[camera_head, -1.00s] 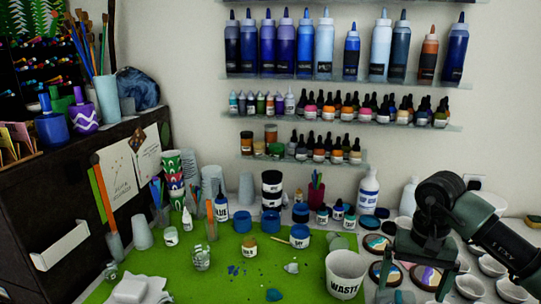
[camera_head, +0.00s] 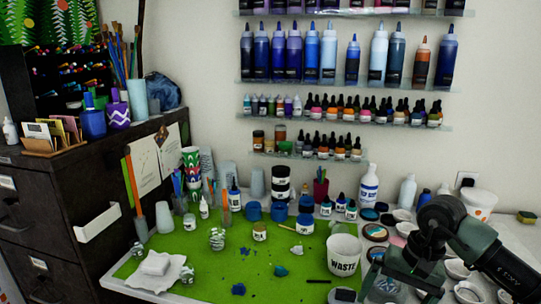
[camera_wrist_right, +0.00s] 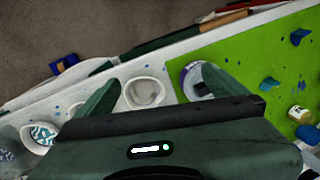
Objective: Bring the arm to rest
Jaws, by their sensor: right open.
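My right arm comes in from the right in the head view. Its dark green gripper (camera_head: 400,285) points down over the right part of the worktable. In the right wrist view the two fingers of this gripper (camera_wrist_right: 160,90) stand wide apart with nothing held between them. A white bowl (camera_wrist_right: 143,92) shows below, in the gap between the fingers. The white cup marked WASTE (camera_head: 343,256) stands upright left of the gripper in the head view, apart from it. My left gripper is in neither view.
A green mat (camera_head: 190,252) covers the table's middle, with blue spots and several small jars. White bowls (camera_head: 468,291) and round colored pieces (camera_head: 376,232) crowd the right side. Bottles and cups line the wall. A dark drawer cabinet (camera_head: 40,210) stands at left.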

